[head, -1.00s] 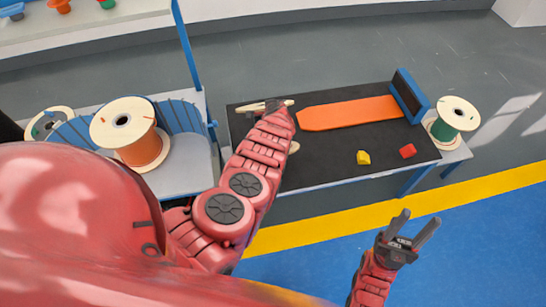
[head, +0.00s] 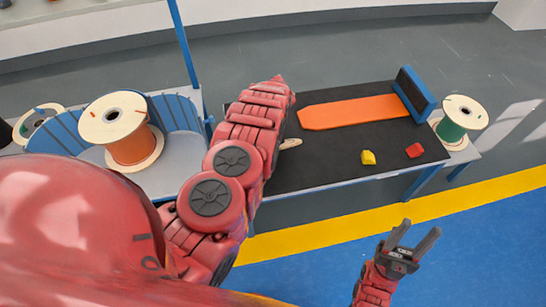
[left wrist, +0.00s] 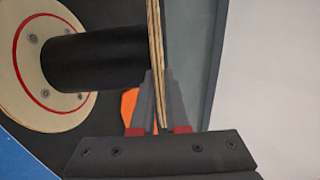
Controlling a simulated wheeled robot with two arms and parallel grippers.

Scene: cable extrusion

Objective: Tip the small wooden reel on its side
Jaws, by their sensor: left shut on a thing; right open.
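The small wooden reel (left wrist: 95,62) shows in the left wrist view, with a black core between two pale wooden flanges. The left flange has a red ring and small screws; the right flange (left wrist: 156,35) is seen edge-on. My left gripper (left wrist: 158,78) is shut on the edge of this right flange. In the head view my left arm hides that gripper and most of the reel; only a pale bit of it (head: 291,143) shows beside the arm. I cannot tell the reel's exact tilt. My right gripper (head: 420,228) is open and empty, in front of the table.
A green-wound spool (head: 457,120) stands at right, a large orange-wound spool (head: 130,140) at left.

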